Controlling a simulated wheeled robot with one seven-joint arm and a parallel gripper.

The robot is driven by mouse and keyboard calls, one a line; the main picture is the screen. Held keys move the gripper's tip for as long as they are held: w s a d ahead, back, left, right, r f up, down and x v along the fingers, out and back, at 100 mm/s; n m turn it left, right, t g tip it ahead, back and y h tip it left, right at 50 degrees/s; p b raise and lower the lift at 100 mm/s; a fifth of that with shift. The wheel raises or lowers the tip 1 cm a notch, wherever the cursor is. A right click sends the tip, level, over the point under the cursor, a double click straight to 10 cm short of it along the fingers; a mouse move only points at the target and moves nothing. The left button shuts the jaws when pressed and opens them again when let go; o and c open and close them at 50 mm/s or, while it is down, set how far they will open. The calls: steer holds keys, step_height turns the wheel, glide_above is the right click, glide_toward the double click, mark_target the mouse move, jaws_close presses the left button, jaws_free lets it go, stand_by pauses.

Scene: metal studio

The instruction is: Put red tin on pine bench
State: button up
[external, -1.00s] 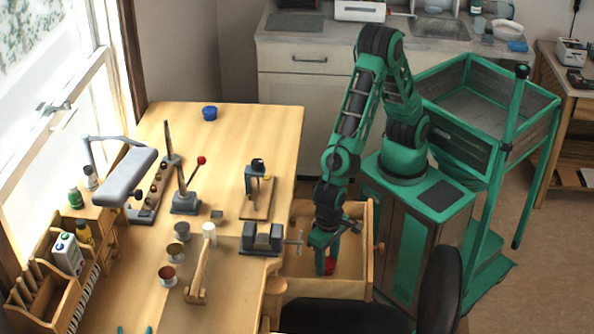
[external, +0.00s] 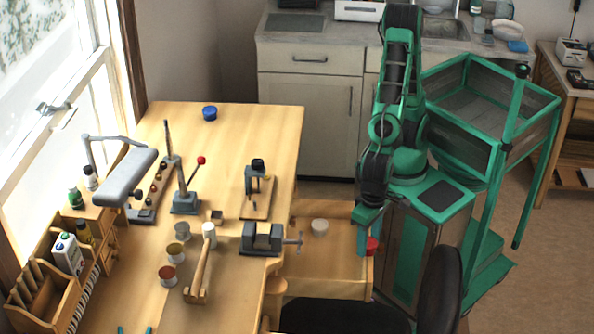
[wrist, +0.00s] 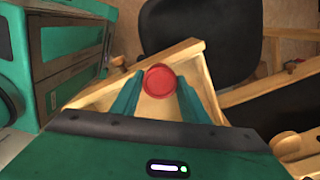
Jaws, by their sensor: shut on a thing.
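The red tin (external: 372,245) is held at the tip of my gripper (external: 368,240), at the right edge of the open drawer (external: 335,270), and looks raised above it. In the wrist view the round red top of the tin (wrist: 160,81) sits between the two green fingers of my gripper (wrist: 156,88), which are shut on it. The pine bench (external: 225,135) stands to the left of the drawer, with bare wood at its back and several things along its middle.
A white round tin (external: 319,227) lies in the drawer. A grey vise (external: 262,237) sits at the bench's right edge, near a small press (external: 257,190) and a wooden mallet (external: 200,270). A blue tin (external: 209,112) stands at the back. A black chair (external: 440,285) is in front.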

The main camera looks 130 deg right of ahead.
steer(key=shift+s+a+r, duration=0.2)
steer(key=shift+a+r, duration=0.1)
step_height(320, 180, up, 26)
steer(key=w+d+m, duration=0.5)
steer(key=w+d, duration=0.1)
steer(key=d, duration=0.4)
steer(key=w+d+m, duration=0.5)
steer(key=w+d, duration=0.2)
steer(key=d, duration=0.4)
steer(key=w+d+m, duration=0.2)
steer(key=d+m, duration=0.6)
steer(key=d, duration=1.3)
steer(key=d+f, duration=0.3)
steer(key=f, duration=0.1)
steer(key=w+d+f, duration=0.1)
steer(key=d+f, duration=0.3)
steer(key=w+d+f, duration=0.1)
steer(key=d+f, duration=0.3)
steer(key=shift+f, duration=2.35)
